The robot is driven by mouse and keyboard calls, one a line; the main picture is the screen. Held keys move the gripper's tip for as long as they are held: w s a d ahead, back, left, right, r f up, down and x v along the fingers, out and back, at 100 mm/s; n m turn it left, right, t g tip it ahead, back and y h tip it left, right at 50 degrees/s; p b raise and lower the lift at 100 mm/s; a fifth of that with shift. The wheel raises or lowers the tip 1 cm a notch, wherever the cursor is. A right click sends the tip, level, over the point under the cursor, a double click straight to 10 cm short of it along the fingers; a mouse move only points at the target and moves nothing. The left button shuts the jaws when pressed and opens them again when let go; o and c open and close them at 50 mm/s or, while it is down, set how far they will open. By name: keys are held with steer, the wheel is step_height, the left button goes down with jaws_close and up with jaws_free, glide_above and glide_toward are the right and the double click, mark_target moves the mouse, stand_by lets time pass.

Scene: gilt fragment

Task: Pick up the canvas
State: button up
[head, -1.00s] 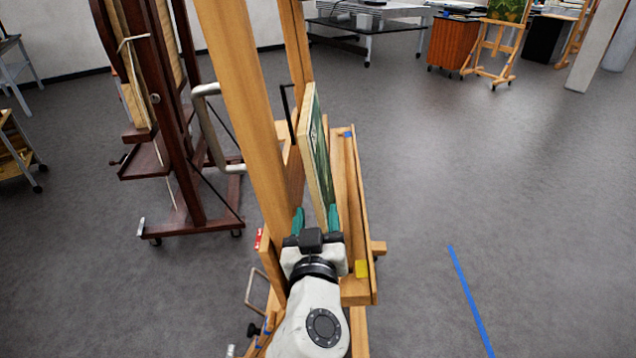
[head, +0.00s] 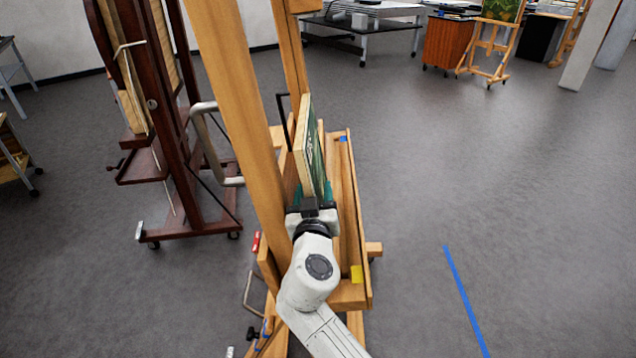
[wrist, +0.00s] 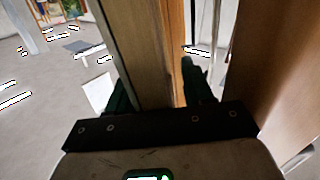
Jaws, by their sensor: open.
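The canvas (head: 309,152) stands upright on the ledge of a light wooden easel, seen nearly edge-on in the head view, with a dark green painted face toward the right. My gripper (head: 313,194) is at the canvas's near edge, with its green fingers apart. In the wrist view, the canvas edge (wrist: 139,55) runs down between the two fingers of my gripper (wrist: 160,88), one on each side. The fingers do not look closed on it. The canvas's lower near corner is hidden behind my gripper in the head view.
The light easel's thick post (head: 236,85) rises close to the left of my gripper. Its ledge (head: 349,215) carries a yellow block (head: 356,274). A dark wooden easel (head: 180,150) stands further left. The floor to the right is clear, with blue tape (head: 465,300).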

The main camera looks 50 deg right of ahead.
jaws_close()
stand_by(0.4)
